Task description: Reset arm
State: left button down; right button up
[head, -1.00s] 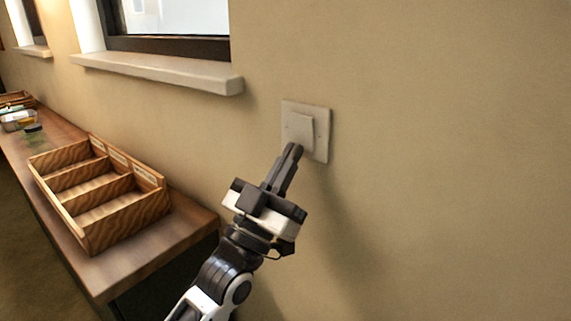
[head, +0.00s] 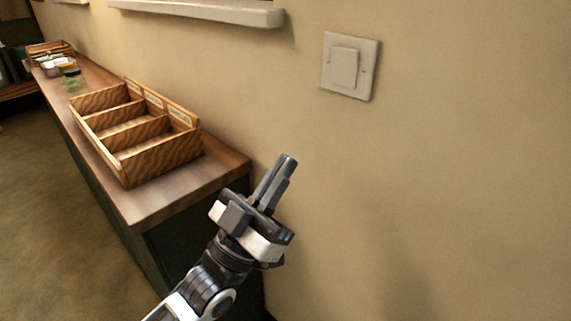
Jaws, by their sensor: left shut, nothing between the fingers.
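My left gripper (head: 287,164) is in the lower middle of the head view, in front of the wall. Its fingers are closed together with nothing between them, pointing up and slightly right. A white square light switch (head: 344,66) is on the wall, above and to the right of the fingertips, clearly apart from them. My right gripper does not show.
A long wooden counter (head: 160,207) runs along the wall at left, its near end just left of my left gripper. A wooden tray with compartments (head: 160,155) stands on it. Small items sit farther back. A window sill (head: 200,10) juts out above. The right wall is bare.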

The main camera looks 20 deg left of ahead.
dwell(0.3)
pick_arm(q)
notch_tip(320, 180, down, 18)
jog(key=s+d+n+g+y, duration=0.15)
jog(key=g+y, duration=0.25)
jog(key=g, duration=0.4)
jog(key=s+f+g+y, duration=0.2)
jog(key=s+f+g, duration=0.4)
jog(key=f, duration=0.6)
jog(key=shift+s+d+f, duration=0.35)
jog(key=shift+s+f, duration=0.05)
jog(key=shift+s, duration=0.8)
